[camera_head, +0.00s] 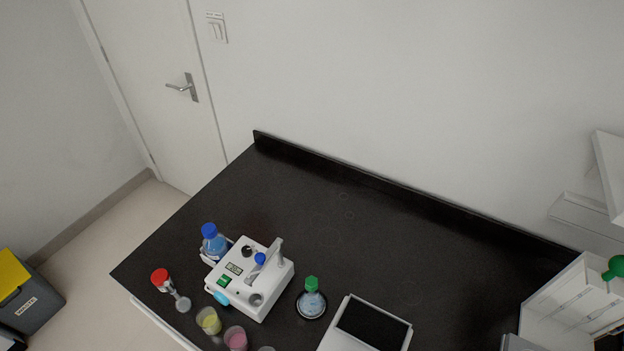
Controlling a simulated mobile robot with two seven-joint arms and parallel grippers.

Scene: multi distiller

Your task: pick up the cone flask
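A small flask (312,304) with a green cap and pale blue liquid stands upright on the black bench, on or within a dark round base. It looks like the cone flask, though its shape is small in this view. It stands just right of a white device. Neither of my grippers is in view.
The white device (250,277) has knobs and a blue-capped bottle (210,242) beside it. A red-capped item (161,278), a yellow cup (209,320) and a pink cup (236,339) stand near the front edge. A dark-screened device (373,328) is at right. The bench's back is clear.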

